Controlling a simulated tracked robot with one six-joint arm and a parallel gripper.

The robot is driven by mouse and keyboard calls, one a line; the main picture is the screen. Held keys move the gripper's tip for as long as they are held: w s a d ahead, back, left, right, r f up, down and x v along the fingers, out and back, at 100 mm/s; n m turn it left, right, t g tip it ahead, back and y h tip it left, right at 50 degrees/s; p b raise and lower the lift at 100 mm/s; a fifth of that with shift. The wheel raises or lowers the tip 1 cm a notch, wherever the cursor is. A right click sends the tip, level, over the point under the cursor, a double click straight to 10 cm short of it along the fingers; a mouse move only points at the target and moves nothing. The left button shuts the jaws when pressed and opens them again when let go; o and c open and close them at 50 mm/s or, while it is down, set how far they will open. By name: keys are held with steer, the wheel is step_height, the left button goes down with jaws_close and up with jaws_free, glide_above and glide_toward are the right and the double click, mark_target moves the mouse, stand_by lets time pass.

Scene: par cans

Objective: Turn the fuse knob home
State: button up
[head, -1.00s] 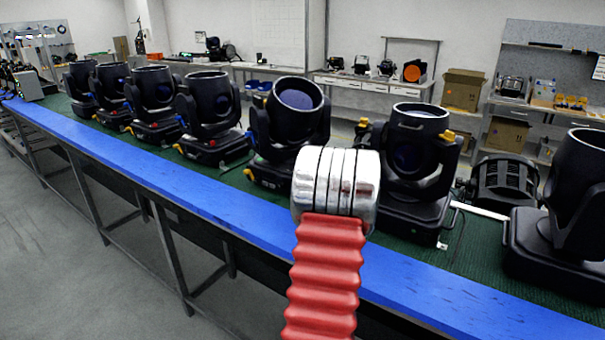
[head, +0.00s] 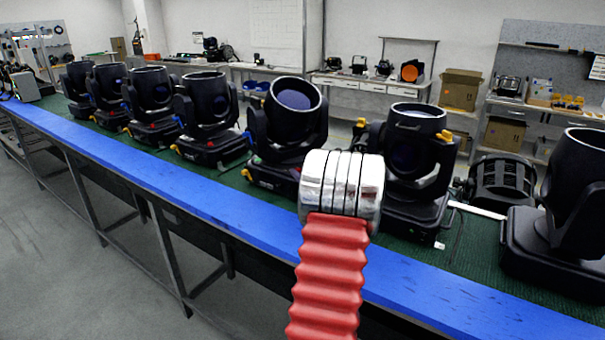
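My arm shows as a red ribbed sleeve (head: 330,275) with a silver, grooved end (head: 341,185). It rises from the bottom of the head view, in front of the bench. No gripper fingers show, so I cannot see whether anything is held. I cannot make out a fuse knob. A black stage light (head: 414,165) with yellow knobs at its sides stands just behind and right of the silver end. Another black light (head: 290,125), head tilted, stands behind and left. The silver end overlaps the lower parts of both in the picture; I cannot tell whether it touches either.
The long bench has a blue front edge (head: 180,200) and a green top (head: 480,248). Several more black lights stand in a row to the left. A dark round-bodied fixture (head: 502,183) and another light (head: 558,215) are at the right. Open floor (head: 70,270) lies front left.

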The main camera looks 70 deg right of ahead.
steer(key=shift+o, duration=0.8)
steer(key=shift+w, duration=0.1)
steer(key=shift+a+r, duration=0.1)
steer(key=v, duration=1.3)
steer(key=shift+s+a, duration=0.15)
steer(key=shift+s, duration=0.25)
